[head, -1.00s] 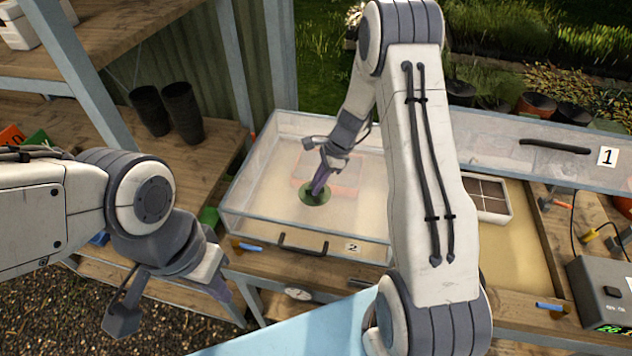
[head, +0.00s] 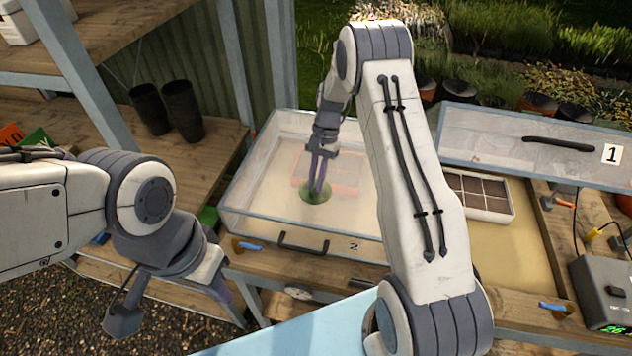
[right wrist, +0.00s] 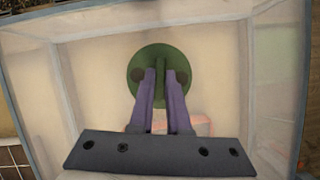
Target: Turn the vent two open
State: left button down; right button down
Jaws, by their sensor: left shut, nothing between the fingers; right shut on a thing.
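Vent two is a round green disc (head: 316,192) on the clear lid (head: 262,195) of the box labelled 2. In the right wrist view the green disc (right wrist: 150,60) has a raised bar across its middle. My right gripper (head: 316,188) comes down from above and is shut on that bar; its purple fingers (right wrist: 161,80) stand on either side of it. The bar runs roughly up and down in the wrist view. My left gripper (head: 175,312) is shut and empty, low at the left, away from the box.
Box 2 has a black front handle (head: 303,245). To the right, the lid labelled 1 (head: 480,155) is raised above a seed tray (head: 490,215). A grey control unit (head: 603,290) stands at far right. Two black pots (head: 165,108) stand on the left shelf.

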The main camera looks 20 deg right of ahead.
jog(key=shift+w+n+h, duration=0.2)
jog(key=shift+n+h, duration=0.2)
jog(key=shift+n, duration=0.7)
jog(key=shift+r, duration=0.1)
jog(key=c, duration=0.9)
grip_release()
